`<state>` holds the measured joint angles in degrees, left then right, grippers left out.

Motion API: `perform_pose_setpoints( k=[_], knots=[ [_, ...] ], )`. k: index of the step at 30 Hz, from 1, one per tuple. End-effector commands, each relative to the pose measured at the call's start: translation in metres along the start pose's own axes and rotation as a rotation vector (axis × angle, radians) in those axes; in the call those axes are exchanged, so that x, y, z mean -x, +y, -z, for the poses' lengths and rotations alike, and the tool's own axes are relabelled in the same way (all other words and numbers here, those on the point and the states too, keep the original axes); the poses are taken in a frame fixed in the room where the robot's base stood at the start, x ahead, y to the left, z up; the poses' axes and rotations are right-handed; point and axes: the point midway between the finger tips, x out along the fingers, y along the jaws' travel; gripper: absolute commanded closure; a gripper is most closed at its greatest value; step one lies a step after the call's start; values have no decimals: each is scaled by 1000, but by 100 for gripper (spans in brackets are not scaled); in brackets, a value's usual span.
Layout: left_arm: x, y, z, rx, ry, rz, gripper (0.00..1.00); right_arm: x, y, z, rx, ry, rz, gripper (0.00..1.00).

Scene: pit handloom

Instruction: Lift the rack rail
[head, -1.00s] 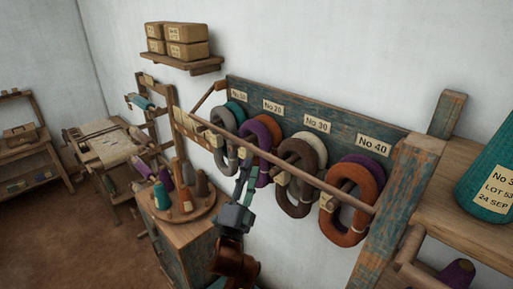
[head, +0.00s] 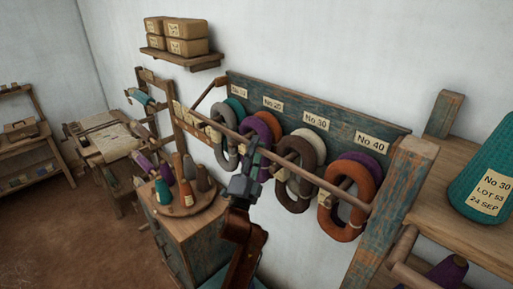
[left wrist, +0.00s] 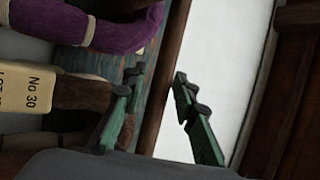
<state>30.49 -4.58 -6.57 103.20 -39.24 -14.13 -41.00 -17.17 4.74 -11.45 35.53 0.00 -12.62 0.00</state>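The rack rail (head: 338,191) is a long thin wooden rod in front of the hanging yarn rings, sloping down to the right in the head view. My left gripper (head: 262,143) is at the rail, left of its middle, near the purple ring (head: 273,128). In the left wrist view the fingers (left wrist: 158,98) are spread apart. A dark brown bar (left wrist: 172,50), which looks like the rail, shows in the gap between them. I see no finger clearly touching it. My right gripper is not in view.
Several yarn rings hang behind the rail below a numbered board (head: 346,123). A cabinet (head: 192,235) with a round tray of cones stands below left. A wooden post (head: 392,195) and a shelf with a teal cone (head: 490,180) are at right.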

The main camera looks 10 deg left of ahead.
Motion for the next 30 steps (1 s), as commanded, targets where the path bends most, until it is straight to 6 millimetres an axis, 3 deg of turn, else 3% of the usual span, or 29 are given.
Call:
perform_pose_setpoints(
  k=[10, 30],
  knots=[
    [0, 0, 0, 0, -1, -1, 99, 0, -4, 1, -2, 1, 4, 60],
    [-5, 1, 2, 3, 4, -2, 100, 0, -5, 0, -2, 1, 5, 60]
  ],
)
